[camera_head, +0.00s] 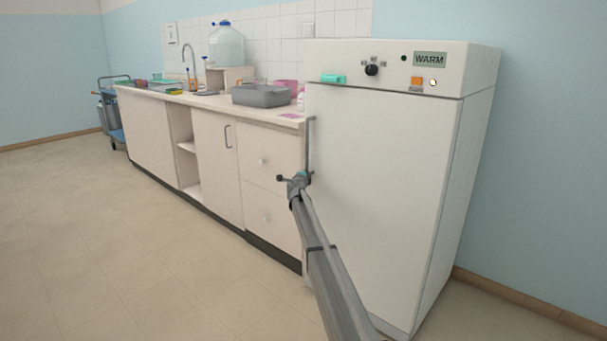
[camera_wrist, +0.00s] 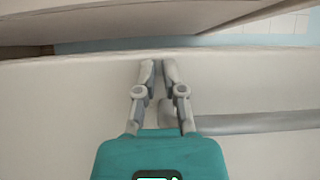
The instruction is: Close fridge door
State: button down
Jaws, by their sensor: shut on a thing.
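The fridge (camera_head: 400,65) is a tall white appliance at the right of the head view, with a "WARM" display at its top. Its white door (camera_head: 385,170) looks flush with the body, and I see no gap along its visible edges. A grey vertical handle (camera_head: 309,140) is at the door's left edge; it also shows as a grey bar in the wrist view (camera_wrist: 255,123). My gripper (camera_head: 297,180) is at the lower end of the handle.
A cabinet row (camera_head: 220,165) with a counter stands directly left of the fridge. A grey bin (camera_head: 262,96) and a large water bottle (camera_head: 226,45) are on the counter. A cart (camera_head: 113,115) is at the far left. The floor (camera_head: 130,250) in front is clear.

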jog(key=s+a, duration=0.9)
jog(key=s, duration=0.1)
jog(key=shift+s+a, duration=0.2)
jog(key=shift+a, duration=0.05)
jog(key=shift+s, duration=0.1)
jog(key=s+d+f+n+g+y+p, duration=0.1)
jog(key=s+d+f+n+g+y, duration=0.1)
jog(key=s+n+y, duration=0.5)
jog(key=s+d+f+n+g, duration=0.25)
jog(key=s+n, duration=0.25)
jog(key=s, duration=0.6)
jog(key=s+d+f+n+g+y+p, duration=0.1)
jog(key=s+f+n+g+y, duration=0.1)
jog(key=s+n+y, duration=0.5)
jog(key=s+d+f+g+h+p, duration=0.1)
jog(key=s+d+f+g+h, duration=0.4)
jog(key=s, duration=0.7)
jog(key=s+d+f+n+g+h, duration=0.1)
jog(key=s+d+g+h, duration=0.1)
jog(key=s+d, duration=0.8)
jog(key=s+d+f+g+h+p, duration=0.1)
jog(key=s+d+f+g+h, duration=0.25)
jog(key=s, duration=1.15)
notch_tip(320, 180, up, 38)
jog(key=p, duration=3.6)
jog(key=shift+a+g+p, duration=0.3)
jog(key=shift+p, duration=0.1)
jog(key=shift+w+f, duration=0.1)
